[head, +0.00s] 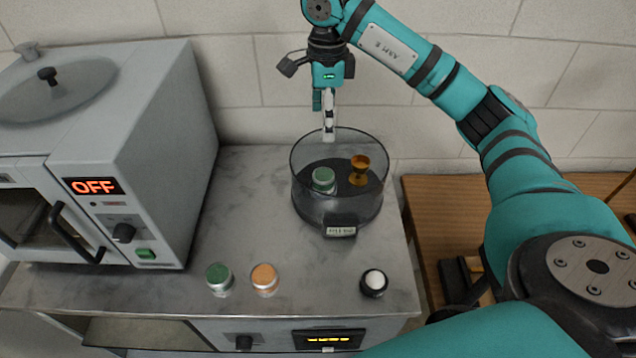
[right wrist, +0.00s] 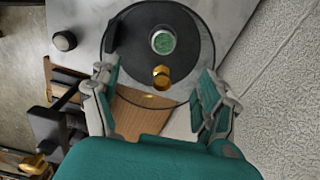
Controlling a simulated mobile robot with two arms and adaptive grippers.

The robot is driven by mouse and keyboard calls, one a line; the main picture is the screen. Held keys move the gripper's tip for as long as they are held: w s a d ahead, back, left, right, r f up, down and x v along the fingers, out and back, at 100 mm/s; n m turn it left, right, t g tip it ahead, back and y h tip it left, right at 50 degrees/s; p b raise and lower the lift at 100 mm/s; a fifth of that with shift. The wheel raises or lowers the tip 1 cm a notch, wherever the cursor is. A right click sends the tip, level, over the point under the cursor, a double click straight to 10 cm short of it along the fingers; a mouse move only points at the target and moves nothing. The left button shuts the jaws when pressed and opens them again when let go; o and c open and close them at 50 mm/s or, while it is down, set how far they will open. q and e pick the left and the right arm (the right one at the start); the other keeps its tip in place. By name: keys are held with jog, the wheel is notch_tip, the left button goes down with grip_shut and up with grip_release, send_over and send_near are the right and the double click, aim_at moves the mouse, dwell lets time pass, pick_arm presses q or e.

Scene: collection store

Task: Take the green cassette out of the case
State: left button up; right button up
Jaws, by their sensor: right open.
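The case (head: 337,216) is an open-topped, see-through round container with a dark floor and a label on its front. It stands on the grey metal counter; its dark floor also shows in the right wrist view (right wrist: 135,40). Inside, the green cassette (head: 324,180), a small silver canister with a green top, stands at the left beside a small golden cup (head: 360,170). In the right wrist view the cassette (right wrist: 163,42) lies beyond the cup (right wrist: 161,77). My right gripper (right wrist: 157,82) is open and empty, pointing down above the case's back part. My left gripper is out of view.
A second green-topped canister (head: 219,278), an orange-topped one (head: 264,278) and a white-topped dark one (head: 374,282) stand along the counter front. A wooden table (head: 440,215) adjoins at right.

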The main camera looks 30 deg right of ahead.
send_over(323, 174)
notch_tip(323, 174, down, 5)
notch_tip(323, 174, down, 8)
jog(key=shift+s+r+p, duration=0.1)
jog(key=shift+r+p, duration=0.05)
jog(key=shift+p, duration=0.5)
jog(key=shift+a+f+p, duration=0.1)
jog(key=shift+f+p, duration=0.4)
jog(key=shift+f, duration=0.05)
notch_tip(323, 174, down, 4)
jog(key=shift+r+p, duration=0.2)
jog(key=shift+p, duration=0.6)
jog(key=shift+f, duration=0.35)
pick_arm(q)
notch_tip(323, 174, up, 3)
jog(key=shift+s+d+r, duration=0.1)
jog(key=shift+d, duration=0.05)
pick_arm(e)
jog(key=shift+c, duration=0.4)
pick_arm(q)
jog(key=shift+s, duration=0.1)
pick_arm(e)
jog(key=c, duration=1.2)
jog(key=shift+r, duration=0.1)
